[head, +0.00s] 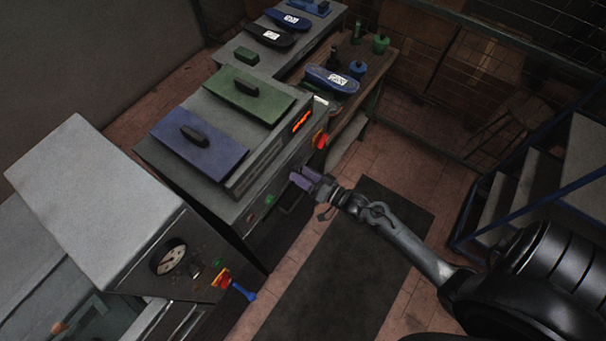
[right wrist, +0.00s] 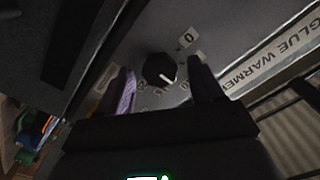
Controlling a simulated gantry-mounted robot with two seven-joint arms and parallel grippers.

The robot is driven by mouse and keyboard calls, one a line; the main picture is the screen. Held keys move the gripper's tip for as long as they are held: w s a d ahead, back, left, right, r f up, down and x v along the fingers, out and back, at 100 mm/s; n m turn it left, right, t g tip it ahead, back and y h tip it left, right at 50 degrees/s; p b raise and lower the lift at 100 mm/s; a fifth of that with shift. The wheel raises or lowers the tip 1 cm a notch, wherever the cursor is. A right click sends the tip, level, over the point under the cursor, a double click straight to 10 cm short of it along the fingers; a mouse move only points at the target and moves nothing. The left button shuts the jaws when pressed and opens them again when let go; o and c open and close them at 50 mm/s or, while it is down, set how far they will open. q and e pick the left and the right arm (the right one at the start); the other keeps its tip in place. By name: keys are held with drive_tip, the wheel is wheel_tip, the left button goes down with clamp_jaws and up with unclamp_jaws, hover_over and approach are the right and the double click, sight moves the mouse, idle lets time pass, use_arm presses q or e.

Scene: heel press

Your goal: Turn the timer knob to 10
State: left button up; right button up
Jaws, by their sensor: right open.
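The timer knob (right wrist: 160,68) is a round black knob on the grey panel in the right wrist view. Its white pointer mark is at its lower right edge, away from the printed 0 (right wrist: 187,38). In the head view my right gripper (head: 305,181) is at the front of the grey machine (head: 243,205), and the knob is hidden there. My left gripper is not in view.
Purple (head: 215,155) and green (head: 236,101) plates lie on top. A gauge cabinet (head: 95,195) stands at the left. A dark floor mat (head: 340,290) lies in front.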

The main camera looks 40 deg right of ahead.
drive_tip(key=b+v, duration=0.1)
drive_tip(key=v, duration=0.9)
drive_tip(key=shift+s+b, duration=0.25)
drive_tip(key=shift+b, duration=0.05)
drive_tip(key=shift+r, duration=0.1)
